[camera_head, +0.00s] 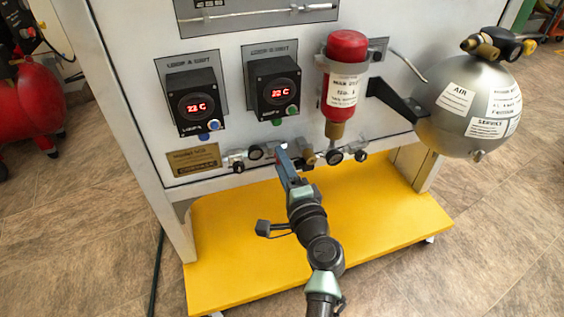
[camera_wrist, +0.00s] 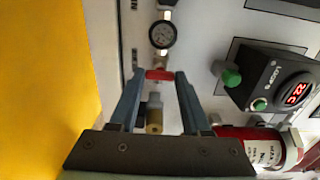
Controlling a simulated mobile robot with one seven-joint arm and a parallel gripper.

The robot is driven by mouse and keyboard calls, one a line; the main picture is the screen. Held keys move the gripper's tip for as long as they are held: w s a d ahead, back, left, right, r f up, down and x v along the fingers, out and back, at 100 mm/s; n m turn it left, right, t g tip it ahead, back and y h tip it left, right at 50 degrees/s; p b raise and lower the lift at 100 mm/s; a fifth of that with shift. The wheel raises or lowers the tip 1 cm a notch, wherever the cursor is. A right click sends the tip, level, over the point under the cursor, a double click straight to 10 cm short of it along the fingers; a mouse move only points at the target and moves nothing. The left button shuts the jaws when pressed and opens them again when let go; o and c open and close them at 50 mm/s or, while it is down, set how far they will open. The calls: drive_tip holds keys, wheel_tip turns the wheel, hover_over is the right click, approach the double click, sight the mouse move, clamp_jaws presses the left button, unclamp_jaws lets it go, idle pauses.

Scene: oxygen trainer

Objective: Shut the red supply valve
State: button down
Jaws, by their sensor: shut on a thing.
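The red supply valve's small red handle (camera_wrist: 160,75) shows in the wrist view on the pipe run of the white panel. My gripper (camera_wrist: 161,79) has its two blue-grey fingers on either side of this handle and is shut on it. In the head view my gripper (camera_head: 283,154) reaches the pipe run at the panel's lower edge, left of the red bottle. There the fingers hide the handle. Which way the handle is turned is hard to tell.
A dial gauge (camera_wrist: 162,34) and a brass fitting (camera_wrist: 154,122) sit close to the handle. A red bottle (camera_head: 346,80), two temperature boxes (camera_head: 195,103) and a silver air tank (camera_head: 455,105) are on the panel. A yellow base plate (camera_head: 240,260) lies below.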

drive_tip(key=shift+f, duration=0.1)
idle(0.3)
drive_tip(key=shift+c, duration=1.8)
unclamp_jaws()
drive_tip(key=shift+s, duration=0.1)
drive_tip(key=p+v, duration=0.3)
drive_tip(key=v, duration=1)
